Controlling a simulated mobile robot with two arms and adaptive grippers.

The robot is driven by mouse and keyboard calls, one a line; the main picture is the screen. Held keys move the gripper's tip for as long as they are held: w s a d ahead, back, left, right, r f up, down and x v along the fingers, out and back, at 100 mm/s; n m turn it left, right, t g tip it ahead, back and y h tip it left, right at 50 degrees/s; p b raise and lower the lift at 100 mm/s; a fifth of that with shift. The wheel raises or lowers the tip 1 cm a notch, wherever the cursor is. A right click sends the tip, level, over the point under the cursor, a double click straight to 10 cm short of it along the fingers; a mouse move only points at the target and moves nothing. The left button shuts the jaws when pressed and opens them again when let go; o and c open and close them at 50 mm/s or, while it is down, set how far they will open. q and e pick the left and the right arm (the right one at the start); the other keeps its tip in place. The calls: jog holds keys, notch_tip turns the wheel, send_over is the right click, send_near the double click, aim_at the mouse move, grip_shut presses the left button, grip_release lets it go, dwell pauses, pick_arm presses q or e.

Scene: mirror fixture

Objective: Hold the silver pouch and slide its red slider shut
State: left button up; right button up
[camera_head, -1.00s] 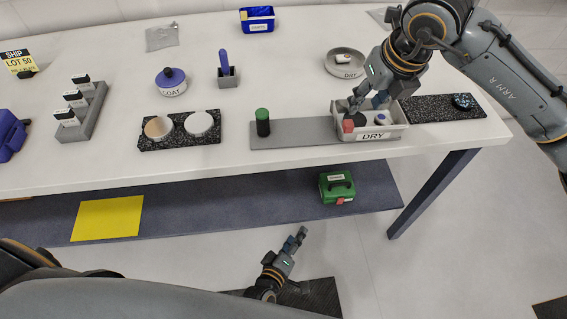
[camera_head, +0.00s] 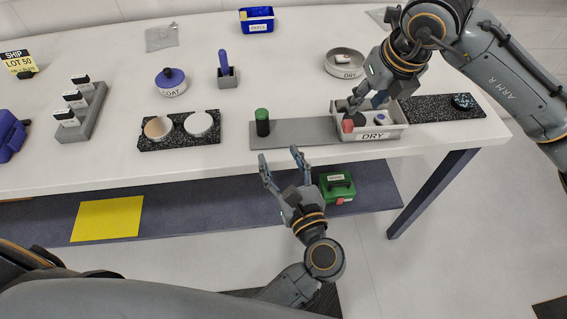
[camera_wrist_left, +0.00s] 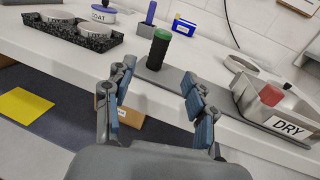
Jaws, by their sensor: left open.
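The silver pouch (camera_head: 161,38) lies flat near the back left of the white bench. It is small in the head view, and I cannot make out its red slider. My left gripper (camera_head: 280,154) is open and empty at the bench's front edge, far from the pouch. Its spread fingers also show in the left wrist view (camera_wrist_left: 157,75). My right gripper (camera_head: 364,102) is at the grey DRY tray, its fingers among the items there. I cannot tell whether it holds anything.
The DRY tray (camera_head: 388,136) holds a red item and others. A green-capped cylinder (camera_head: 262,124) stands on the grey strip. A speckled holder (camera_head: 180,143), blue COAT pot (camera_head: 171,82) and grey block with blue handle (camera_head: 227,77) stand between the front edge and the pouch.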

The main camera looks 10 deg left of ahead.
aim_at(264, 124)
pick_arm(q)
jog(key=x, duration=1.2)
jog(key=shift+w+a, duration=0.2)
jog(key=shift+w, duration=0.05)
grip_shut()
dwell(0.5)
